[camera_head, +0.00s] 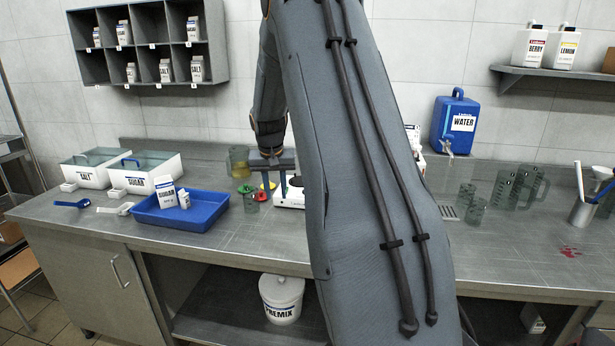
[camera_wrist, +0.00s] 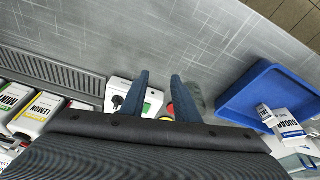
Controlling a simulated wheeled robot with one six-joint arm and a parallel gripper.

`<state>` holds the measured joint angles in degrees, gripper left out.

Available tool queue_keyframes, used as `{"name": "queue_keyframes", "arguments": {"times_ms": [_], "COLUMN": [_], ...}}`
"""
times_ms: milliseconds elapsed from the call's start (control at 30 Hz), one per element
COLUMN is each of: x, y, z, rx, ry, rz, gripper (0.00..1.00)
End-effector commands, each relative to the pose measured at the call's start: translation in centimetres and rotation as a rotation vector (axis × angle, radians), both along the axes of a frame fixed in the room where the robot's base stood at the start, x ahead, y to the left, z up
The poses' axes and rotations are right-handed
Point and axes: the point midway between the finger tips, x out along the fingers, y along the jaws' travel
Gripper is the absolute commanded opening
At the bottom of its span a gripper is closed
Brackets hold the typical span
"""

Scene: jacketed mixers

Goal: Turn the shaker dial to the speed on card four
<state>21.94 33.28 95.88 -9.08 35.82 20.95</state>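My gripper (camera_head: 271,180) hangs over the middle of the steel counter, pointing down, beside a white device (camera_head: 290,194) mostly hidden behind my arm. In the wrist view my gripper's two fingers (camera_wrist: 159,82) are apart with nothing seen between them. The white device (camera_wrist: 119,90) there has a black round knob (camera_wrist: 117,101) on its face, just left of the left finger, and a green patch partly behind that finger. The knob's setting is too small to read. No card with a readable speed shows in either view.
Red, green and yellow round pieces (camera_head: 247,188) and clear beakers stand close by. White bins (camera_head: 133,181) are at the back left. A blue water jug (camera_head: 455,118) and clear jugs stand right.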

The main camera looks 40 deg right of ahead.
Motion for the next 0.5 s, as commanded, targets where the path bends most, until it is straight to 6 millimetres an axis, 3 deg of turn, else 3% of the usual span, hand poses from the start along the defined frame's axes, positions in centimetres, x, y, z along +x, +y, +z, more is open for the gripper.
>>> {"name": "queue_keyframes", "arguments": {"times_ms": [33, 100, 200, 333, 500], "x": [1.1, 2.3, 3.3, 3.9, 4.3], "y": [-3.3, -7.1, -11.0, -13.9, -14.9], "z": [0.6, 1.0, 1.4, 1.5, 0.6], "rx": [-0.011, -0.025, -0.042, -0.054, -0.057], "ry": [-0.019, -0.043, -0.071, -0.091, -0.096], "rz": [-0.051, -0.111, -0.172, -0.216, -0.229], "gripper": [0.28, 0.28, 0.28, 0.28, 0.28]}}
